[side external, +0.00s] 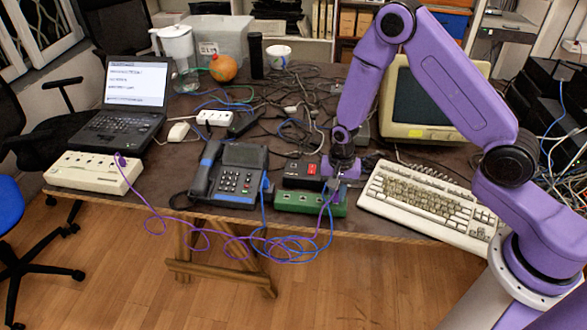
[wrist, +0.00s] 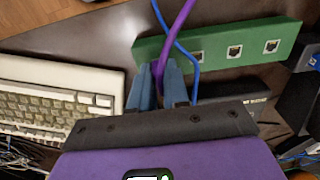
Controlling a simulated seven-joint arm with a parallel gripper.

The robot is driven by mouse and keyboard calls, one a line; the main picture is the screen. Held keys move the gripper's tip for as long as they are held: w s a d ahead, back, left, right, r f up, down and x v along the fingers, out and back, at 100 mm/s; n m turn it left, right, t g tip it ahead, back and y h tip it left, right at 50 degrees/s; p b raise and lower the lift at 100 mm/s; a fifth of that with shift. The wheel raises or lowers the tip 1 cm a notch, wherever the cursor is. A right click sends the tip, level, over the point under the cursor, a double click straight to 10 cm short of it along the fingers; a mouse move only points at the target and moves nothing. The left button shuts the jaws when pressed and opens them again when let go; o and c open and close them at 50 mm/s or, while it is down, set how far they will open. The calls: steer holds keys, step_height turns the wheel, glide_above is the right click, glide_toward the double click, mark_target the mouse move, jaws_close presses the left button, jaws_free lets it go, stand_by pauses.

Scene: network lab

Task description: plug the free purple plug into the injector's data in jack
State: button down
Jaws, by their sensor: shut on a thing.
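The green box with a row of jacks, which I take as the injector (side external: 292,201), lies at the table's front edge; in the wrist view its jacked face (wrist: 222,50) is ahead of my fingers. My gripper (side external: 334,183) is at the right end of that box in the side view. In the wrist view my gripper (wrist: 159,70) is shut, with the purple cable (wrist: 178,27) running out from between its fingers. The purple plug itself is hidden by the fingers. I cannot tell whether it touches a jack. Jack labels are unreadable.
A blue cable (wrist: 187,52) crosses the green box beside my fingers. A desk phone (side external: 232,176) stands left, a black box with a red part (side external: 303,172) behind, and a keyboard (side external: 428,205) right. The purple cable's other end meets a cream box (side external: 92,171).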

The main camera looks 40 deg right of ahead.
steer(key=shift+r, duration=1.9)
steer(key=c, duration=1.7)
jaws_free()
jaws_close()
steer(key=w+a, duration=0.1)
steer(key=w, duration=0.7)
glide_toward(294, 168)
steer(key=shift+s+d, duration=0.1)
steer(key=shift+s, duration=0.05)
steer(key=shift+w+d+f, duration=0.1)
steer(key=shift+w+f, duration=0.2)
steer(key=shift+f, duration=0.75)
steer(key=shift+w+f, duration=0.25)
steer(key=shift+f, duration=0.8)
